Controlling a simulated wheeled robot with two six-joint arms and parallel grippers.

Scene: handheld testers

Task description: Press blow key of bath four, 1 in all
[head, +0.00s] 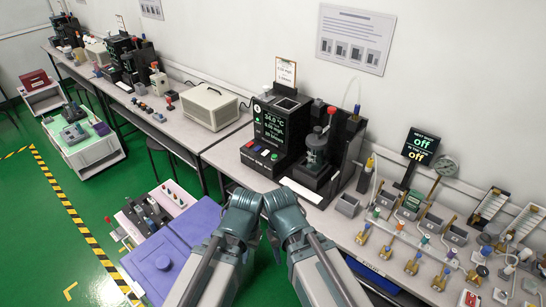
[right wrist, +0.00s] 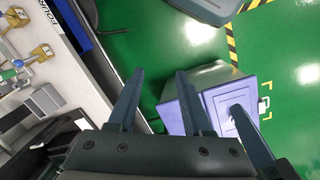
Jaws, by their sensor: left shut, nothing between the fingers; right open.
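A row of small grey baths (head: 430,222) stands on the right bench, with several brass-coloured pieces with coloured tops (head: 412,265) in front. Their labels are too small in the head view to tell which is bath four or its blow key. In the right wrist view, brass pieces (right wrist: 42,53) show at the upper left. My right gripper (right wrist: 162,75) is open and empty, with purple and grey boxes beyond it. In the head view my left gripper (head: 262,245) is shut and empty, low between the forearms; its fingertips are largely hidden. Both are in front of the bench, left of the baths.
A black tester (head: 270,140) with a lit display and coloured keys stands ahead. A small black sign (head: 421,146) reading "off" twice stands behind the baths. Purple boxes (head: 165,262) stand on the green floor at left. The bench's front edge (head: 385,270) is close to my right arm.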

